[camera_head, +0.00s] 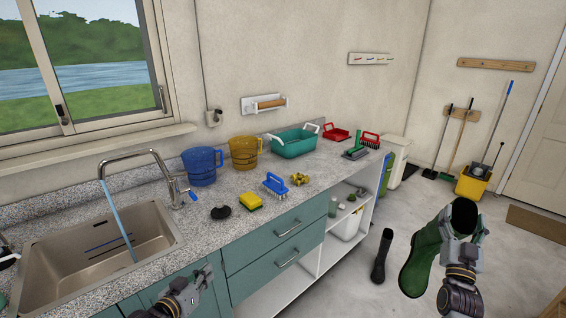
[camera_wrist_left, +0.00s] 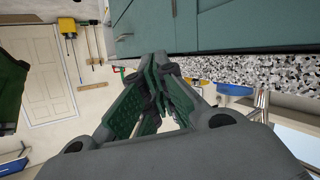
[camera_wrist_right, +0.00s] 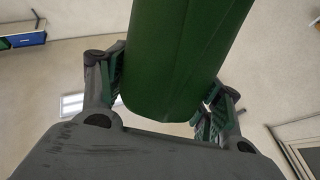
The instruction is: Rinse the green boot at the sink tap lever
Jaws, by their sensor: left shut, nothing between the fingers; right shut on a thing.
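The green boot (camera_head: 424,254) is held upright in the air at the right of the head view, away from the counter. My right gripper (camera_head: 462,240) is shut on its shaft; the boot fills the space between the fingers in the right wrist view (camera_wrist_right: 185,60). The sink (camera_head: 95,250) is at the far left, and a blue stream of water (camera_head: 116,222) runs into it from the tap (camera_head: 130,158). The blue-tipped tap lever (camera_head: 186,193) is at the sink's right corner. My left gripper (camera_head: 205,275) is shut and empty near the counter's front edge, right of the sink.
On the counter stand a blue bucket (camera_head: 203,165), a yellow bucket (camera_head: 244,152), a teal tub (camera_head: 295,142), a blue brush (camera_head: 274,184), a yellow sponge (camera_head: 250,202) and a black round item (camera_head: 221,212). A dark boot (camera_head: 381,255) stands on the floor.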

